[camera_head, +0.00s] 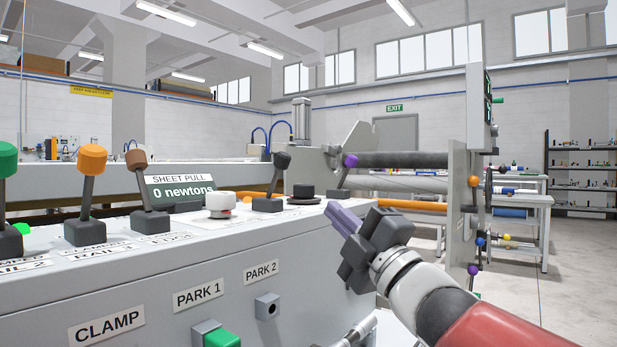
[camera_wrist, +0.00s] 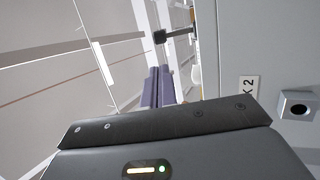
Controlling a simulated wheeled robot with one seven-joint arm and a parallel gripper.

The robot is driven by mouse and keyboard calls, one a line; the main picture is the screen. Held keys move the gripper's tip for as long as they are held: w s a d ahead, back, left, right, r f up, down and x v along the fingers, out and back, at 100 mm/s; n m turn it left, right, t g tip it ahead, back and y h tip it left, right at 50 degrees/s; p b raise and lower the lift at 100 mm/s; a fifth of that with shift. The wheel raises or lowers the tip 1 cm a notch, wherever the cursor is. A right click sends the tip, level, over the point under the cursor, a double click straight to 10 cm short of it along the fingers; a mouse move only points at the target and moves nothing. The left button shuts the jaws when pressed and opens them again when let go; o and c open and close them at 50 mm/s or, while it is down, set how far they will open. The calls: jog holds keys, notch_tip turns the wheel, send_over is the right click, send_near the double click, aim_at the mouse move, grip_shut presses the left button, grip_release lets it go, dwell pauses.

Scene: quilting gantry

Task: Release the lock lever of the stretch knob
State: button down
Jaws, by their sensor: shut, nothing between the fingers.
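No label naming the stretch knob or its lock lever is readable. On the sloped console top (camera_head: 130,262) in the head view, a white knob (camera_head: 220,203) with a small red mark and a low black knob (camera_head: 303,191) stand near the back edge. A black-tipped lever (camera_head: 275,178) is between them, and a purple-tipped lever (camera_head: 345,170) stands right of the black knob. The fingers also show together in the wrist view (camera_wrist: 158,88), apart from a dark lever tip (camera_wrist: 160,36).
Orange (camera_head: 92,160), brown (camera_head: 137,160) and green levers stand on the console at left. A display (camera_head: 180,190) reads SHEET PULL 0 newtons. Rollers and an upright plate (camera_head: 458,220) stand behind my arm.

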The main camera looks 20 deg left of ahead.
aim_at(283, 156)
jog(key=p+x, duration=0.2)
jog(key=x, duration=1.2)
jog(key=shift+r+p, duration=0.1)
jog(key=shift+p, duration=0.25)
